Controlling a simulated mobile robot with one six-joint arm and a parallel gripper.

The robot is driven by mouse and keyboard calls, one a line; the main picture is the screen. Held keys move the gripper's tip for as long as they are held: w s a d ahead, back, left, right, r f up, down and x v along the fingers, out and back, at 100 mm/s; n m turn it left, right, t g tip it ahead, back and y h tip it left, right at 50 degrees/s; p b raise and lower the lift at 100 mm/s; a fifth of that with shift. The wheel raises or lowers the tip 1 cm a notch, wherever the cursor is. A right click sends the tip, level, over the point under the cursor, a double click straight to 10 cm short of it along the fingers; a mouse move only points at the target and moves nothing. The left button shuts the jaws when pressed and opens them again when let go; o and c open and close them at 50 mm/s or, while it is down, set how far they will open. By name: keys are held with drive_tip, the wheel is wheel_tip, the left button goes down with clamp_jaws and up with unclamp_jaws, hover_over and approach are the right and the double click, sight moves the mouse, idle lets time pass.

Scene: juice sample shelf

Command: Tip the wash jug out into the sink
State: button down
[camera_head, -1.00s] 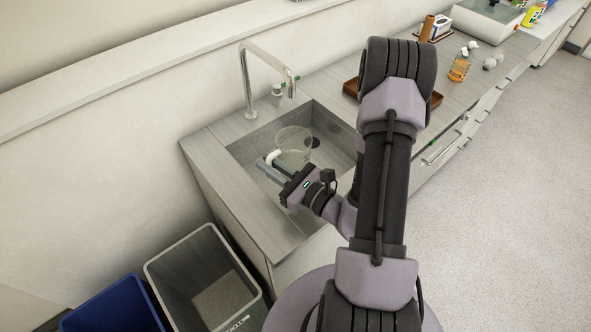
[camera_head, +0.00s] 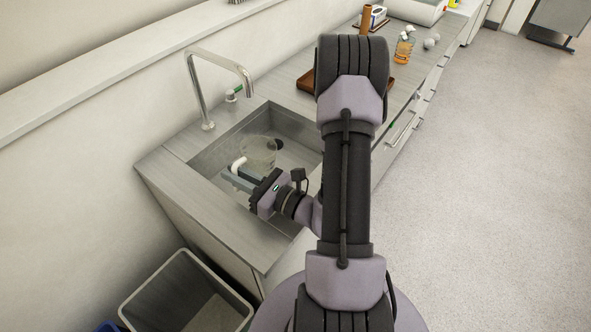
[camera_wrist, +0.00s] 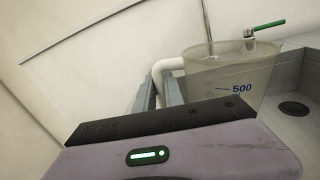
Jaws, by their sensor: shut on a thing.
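The wash jug (camera_head: 259,150) is a clear beaker-like jug with a white handle, held over the sink basin. In the wrist view the jug (camera_wrist: 232,75) shows a blue "500" mark, looks roughly upright, and seems to hold cloudy liquid; how much is hard to tell. My gripper (camera_head: 238,174) is shut on the jug's handle, to the left of its body; its fingers also show in the wrist view (camera_wrist: 160,92). The sink (camera_head: 296,152) is a grey basin with a dark drain, which also shows in the wrist view (camera_wrist: 294,109).
A curved metal tap (camera_head: 197,95) with a green-levered valve (camera_head: 232,97) stands behind the sink. A brown tray (camera_head: 305,82) lies on the counter beyond. A grey bin (camera_head: 178,290) stands on the floor at the front left. Orange-filled glassware (camera_head: 404,48) stands farther along the counter.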

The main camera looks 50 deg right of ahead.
sight(256, 149)
drive_tip(key=shift+d+r+m, duration=0.2)
drive_tip(key=shift+d+m, duration=0.2)
drive_tip(key=shift+m, duration=0.1)
drive_tip(key=shift+d+r+m+p, duration=0.35)
drive_tip(key=shift+d+m+p, duration=0.3)
drive_tip(key=shift+p, duration=0.2)
drive_tip(key=shift+w+d+r+m+t+h+p, duration=0.1)
drive_tip(key=shift+d+r+m+t+h+p, duration=0.1)
drive_tip(key=shift+d+m+p, duration=0.4)
drive_tip(key=shift+s+d+r+m+t+h+p, duration=0.1)
drive_tip(key=shift+d+m+t+p, duration=0.2)
drive_tip(key=shift+d+m, duration=0.4)
drive_tip(key=shift+w+d+r+m+t+h+p, duration=0.1)
drive_tip(key=shift+d+r+m+p, duration=0.05)
drive_tip(key=shift+d+m+p, duration=0.45)
drive_tip(key=shift+d+r+m+p, duration=0.15)
drive_tip(key=shift+d+m+p, duration=0.5)
drive_tip(key=shift+m, duration=0.5)
drive_tip(key=shift+d+m+t+h+p, duration=0.15)
drive_tip(key=shift+d+m+h+p, duration=0.15)
drive_tip(key=shift+d+m, duration=0.5)
drive_tip(key=shift+d+m+t+h+p, duration=0.2)
drive_tip(key=shift+d+m, duration=0.25)
drive_tip(key=shift+m, duration=0.55)
drive_tip(key=shift+w+d+r+m+h+p, duration=0.1)
drive_tip(key=shift+d+r+m+h+p, duration=0.2)
drive_tip(key=shift+d+r+m+p, duration=0.6)
